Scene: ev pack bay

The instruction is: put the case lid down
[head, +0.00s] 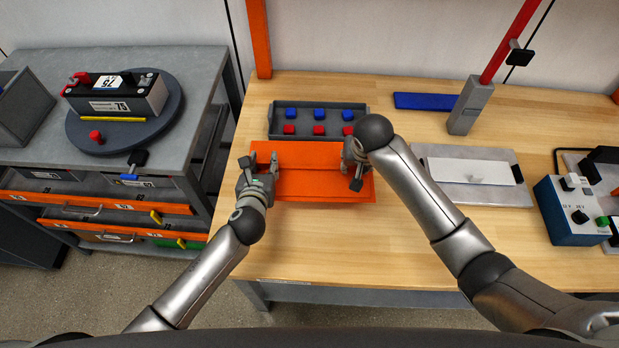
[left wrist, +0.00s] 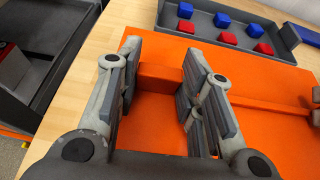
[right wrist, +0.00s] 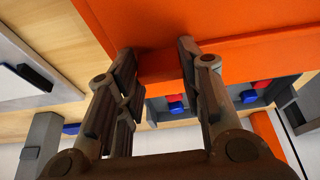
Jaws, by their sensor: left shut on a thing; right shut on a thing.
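The orange case lid (head: 312,188) is a flat orange panel with a raised band across it, level on or just above the workbench. I cannot tell if anything lies under it. My left gripper (head: 261,164) is shut on a small orange grip block at the lid's left end; the block sits between its fingers in the left wrist view (left wrist: 160,78). My right gripper (head: 352,168) is shut on a similar block at the right end. The right wrist view shows the lid (right wrist: 215,18) and that block (right wrist: 156,64) between the fingers.
A grey tray (head: 362,122) with several blue and red cubes stands just behind the lid. A grey plate with a white panel (head: 470,169) lies to the right, beside a blue box (head: 568,226). The bench in front of the lid is clear.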

